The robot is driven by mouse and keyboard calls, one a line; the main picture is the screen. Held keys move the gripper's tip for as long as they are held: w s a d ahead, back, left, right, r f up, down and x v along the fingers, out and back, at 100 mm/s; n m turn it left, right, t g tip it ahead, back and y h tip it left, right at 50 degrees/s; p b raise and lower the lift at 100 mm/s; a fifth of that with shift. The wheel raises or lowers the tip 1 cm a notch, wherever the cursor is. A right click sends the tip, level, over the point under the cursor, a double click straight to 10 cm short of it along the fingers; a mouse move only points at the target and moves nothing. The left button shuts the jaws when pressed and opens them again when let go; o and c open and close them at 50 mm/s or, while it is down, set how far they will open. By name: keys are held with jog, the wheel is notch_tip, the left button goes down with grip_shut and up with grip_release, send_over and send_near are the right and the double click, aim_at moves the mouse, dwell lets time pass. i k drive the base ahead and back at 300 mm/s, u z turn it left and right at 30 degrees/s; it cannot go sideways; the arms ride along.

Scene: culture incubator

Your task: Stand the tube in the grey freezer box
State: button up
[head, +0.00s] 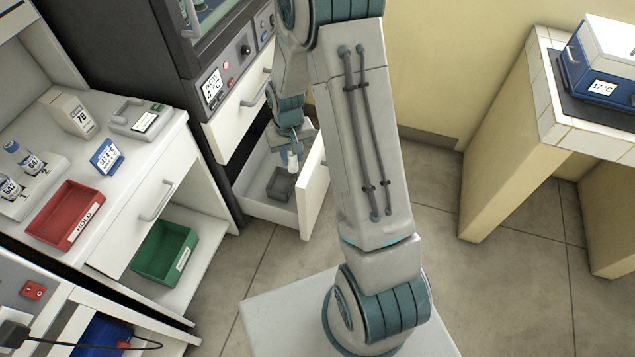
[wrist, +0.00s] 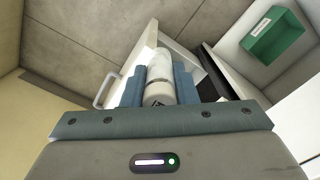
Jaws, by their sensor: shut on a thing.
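My gripper (head: 291,146) is shut on a white tube (head: 292,161) above an open drawer in the head view. In the wrist view the tube (wrist: 159,84) sits between the two blue fingers of my gripper (wrist: 160,88). The grey freezer box (head: 281,184) lies inside the open drawer, below and slightly left of the tube, with a clear gap between them. The inside of the box is too small to make out. In the wrist view the box cannot be made out behind the gripper and tube.
The open drawer (head: 267,209) juts out under the incubator (head: 213,85), its front panel (head: 313,188) near my arm. To the left are a red HOLD tray (head: 66,214), a green bin (head: 163,252) and a tube rack (head: 35,185).

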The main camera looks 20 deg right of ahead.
aim_at(282, 184)
jog(key=z, duration=2.45)
jog(key=k, duration=1.35)
jog(key=u, duration=1.45)
jog(key=i, duration=1.65)
jog(key=u, duration=0.05)
